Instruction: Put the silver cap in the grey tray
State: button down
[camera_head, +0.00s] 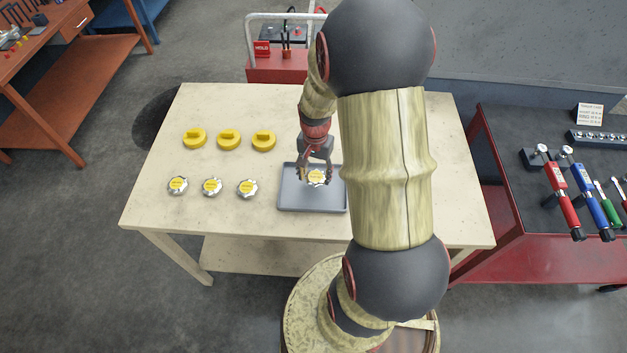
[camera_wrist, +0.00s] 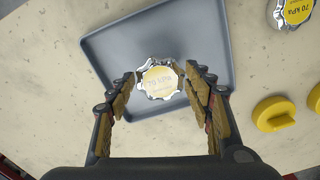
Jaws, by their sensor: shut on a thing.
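A silver cap (camera_head: 317,178) with a yellow label is between the fingers of my gripper (camera_head: 315,175), which is shut on it. The wrist view shows the cap (camera_wrist: 160,81) between the fingertips of my gripper (camera_wrist: 160,78), label facing the camera. The grey tray (camera_head: 298,205) lies below the cap, and its floor also shows in the wrist view (camera_wrist: 125,45). The cap is over the inside of the tray; I cannot tell whether it touches the floor.
Three more silver caps (camera_head: 212,187) sit in a row left of the tray on the pale table (camera_head: 150,205). Three yellow caps (camera_head: 229,140) stand in a row behind them. A red cart (camera_head: 510,240) with tools is at right. The table's front left is clear.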

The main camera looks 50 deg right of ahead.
aim_at(314, 177)
jog(key=shift+w+a+f+b, duration=0.1)
jog(key=shift+w+f+b, duration=0.1)
jog(key=shift+f, duration=0.75)
jog(key=shift+w+f+b, duration=0.1)
jog(key=shift+f+b, duration=0.05)
jog(key=shift+f, duration=0.75)
jog(key=shift+f, duration=0.1)
jog(key=shift+f, duration=0.1)
jog(key=c, duration=0.8)
grip_release()
